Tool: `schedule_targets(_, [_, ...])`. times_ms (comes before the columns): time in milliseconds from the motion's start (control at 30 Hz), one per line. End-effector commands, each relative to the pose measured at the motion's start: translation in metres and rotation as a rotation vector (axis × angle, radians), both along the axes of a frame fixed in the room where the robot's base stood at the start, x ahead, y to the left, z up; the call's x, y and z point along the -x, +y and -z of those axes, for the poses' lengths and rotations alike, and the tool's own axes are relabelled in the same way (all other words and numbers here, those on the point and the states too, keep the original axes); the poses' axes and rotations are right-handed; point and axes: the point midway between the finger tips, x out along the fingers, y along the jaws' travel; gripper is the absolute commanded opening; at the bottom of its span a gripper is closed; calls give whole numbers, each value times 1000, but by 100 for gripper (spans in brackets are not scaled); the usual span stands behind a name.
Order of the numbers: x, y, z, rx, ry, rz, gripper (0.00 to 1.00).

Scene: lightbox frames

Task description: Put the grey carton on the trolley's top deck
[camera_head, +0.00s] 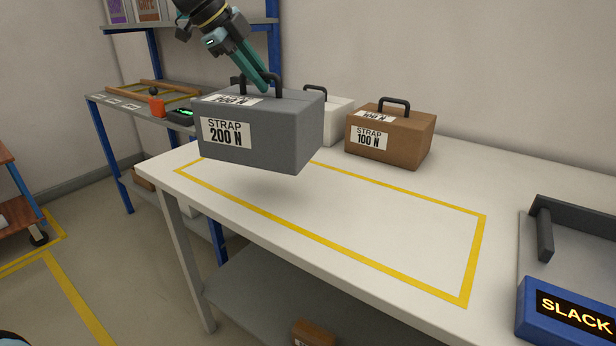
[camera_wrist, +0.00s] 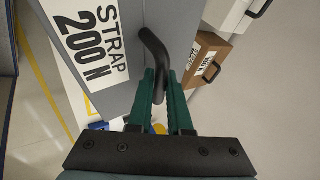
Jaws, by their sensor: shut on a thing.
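The grey carton (camera_head: 262,143), labelled STRAP 200 N, hangs above the left end of the white table in the head view. A gap and a shadow show beneath it. My gripper (camera_head: 264,86) is shut on the carton's dark handle from above. In the wrist view, my gripper (camera_wrist: 166,92) has its green fingers around the handle, and the grey carton (camera_wrist: 112,20) fills the upper left. Part of an orange-brown trolley (camera_head: 8,187) with a wheel shows at the left edge of the head view. Most of it is out of frame.
A brown carton (camera_head: 392,139), STRAP 100 N, and a partly hidden white carton (camera_head: 338,122) stand at the table's back. A blue SLACK display (camera_head: 567,310) stands at right. The yellow-outlined tabletop (camera_head: 390,222) is bare. A shelf bench (camera_head: 131,117) stands behind at left.

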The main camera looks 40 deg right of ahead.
Motion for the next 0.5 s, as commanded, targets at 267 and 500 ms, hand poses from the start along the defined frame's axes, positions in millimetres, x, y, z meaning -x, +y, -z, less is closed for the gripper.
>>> schedule_targets(267, [44,-62,-2,10,7,186,0])
schedule_targets(500, [60,-79,8,15,7,243,0])
